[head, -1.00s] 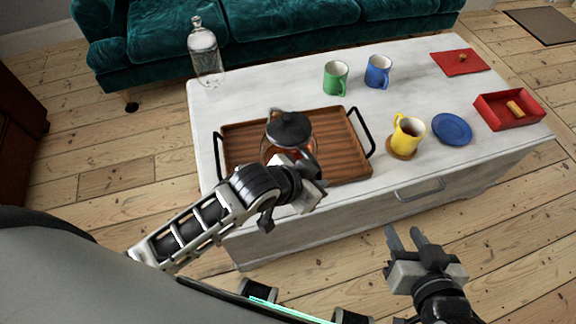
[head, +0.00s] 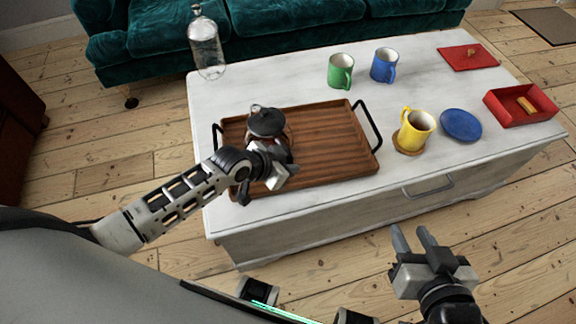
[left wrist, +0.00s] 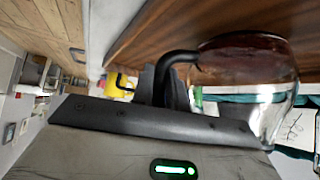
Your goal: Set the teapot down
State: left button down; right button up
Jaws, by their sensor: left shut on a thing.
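The teapot (head: 267,124), glass with a dark lid and brown tea, is upright over the left part of the wooden tray (head: 335,140). Its glass body (left wrist: 250,65) and black handle (left wrist: 172,68) also show in the left wrist view, close to the wooden surface. I cannot tell whether its base touches the tray. My left gripper (head: 280,164) is shut on the teapot's handle, on the near side of the pot, and hides its lower part. My right gripper (head: 413,240) is off the table's front, empty, its two fingers apart.
The white table holds a yellow mug (head: 416,129) on a coaster, a blue plate (head: 460,125), a green mug (head: 341,71), a blue mug (head: 384,65), a glass bottle (head: 206,48) and a red box (head: 520,105). The tray's right part is clear; black handles rise at its ends.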

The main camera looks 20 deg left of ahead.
pick_arm(q)
jog(key=shift+w, duration=0.15)
jog(key=shift+f, duration=0.15)
jog(key=c, duration=1.4)
grip_release()
jog(key=shift+f, duration=0.1)
